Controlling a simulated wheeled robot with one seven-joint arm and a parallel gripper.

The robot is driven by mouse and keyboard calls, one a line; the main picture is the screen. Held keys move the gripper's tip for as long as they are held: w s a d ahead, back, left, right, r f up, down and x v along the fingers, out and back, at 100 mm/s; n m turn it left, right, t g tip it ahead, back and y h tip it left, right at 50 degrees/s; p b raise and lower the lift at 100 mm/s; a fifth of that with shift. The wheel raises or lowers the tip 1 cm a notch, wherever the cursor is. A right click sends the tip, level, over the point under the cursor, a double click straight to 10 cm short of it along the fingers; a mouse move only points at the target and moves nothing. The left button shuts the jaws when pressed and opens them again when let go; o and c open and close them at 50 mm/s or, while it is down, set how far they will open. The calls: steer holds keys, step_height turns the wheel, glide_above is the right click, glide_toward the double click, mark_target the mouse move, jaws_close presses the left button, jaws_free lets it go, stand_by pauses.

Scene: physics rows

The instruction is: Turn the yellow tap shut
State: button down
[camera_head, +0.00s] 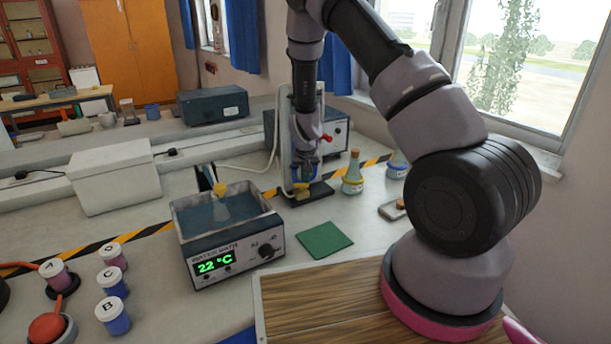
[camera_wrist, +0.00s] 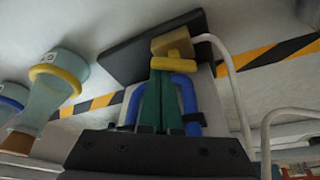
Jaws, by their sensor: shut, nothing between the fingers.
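The yellow tap (camera_wrist: 173,62) shows in the wrist view as a short bar lying crosswise, with a tan block (camera_wrist: 172,43) just beyond it. My gripper (camera_wrist: 163,76) has its two green fingers together, with their tips right at the near side of the tap; I cannot tell whether they touch it. Nothing shows between the fingers. A blue tube (camera_wrist: 189,95) loops around the fingers. In the head view my gripper (camera_head: 307,178) points down over the black stand base (camera_head: 319,190), and the tap is hard to make out there.
A flask with a yellow collar (camera_head: 353,179) stands close right of the stand, another farther right. A water bath (camera_head: 228,222) reading 22 °C is at front left, with a green mat (camera_head: 325,240) beside it. A pale hose (camera_wrist: 232,85) runs alongside my gripper.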

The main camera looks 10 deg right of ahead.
steer(key=shift+s+d+m+h, duration=0.1)
steer(key=shift+s+m+h, duration=0.15)
steer(key=shift+m, duration=0.55)
steer(key=shift+s+m+h, duration=0.15)
steer(key=shift+m+h, duration=0.1)
steer(key=shift+m, duration=0.55)
steer(key=shift+s+m+g, duration=0.15)
steer(key=shift+m+g, duration=0.25)
steer(key=shift+m, duration=0.3)
steer(key=shift+s, duration=0.1)
steer(key=shift+s+m+g+h, duration=0.15)
steer(key=shift+m+h, duration=0.15)
steer(key=shift+m, duration=0.5)
steer(key=shift+s+m+g+h, duration=0.15)
steer(key=shift+m+h, duration=0.15)
steer(key=shift+m, duration=0.5)
stand_by(0.8)
steer(key=shift+s, duration=0.1)
stand_by(1.9)
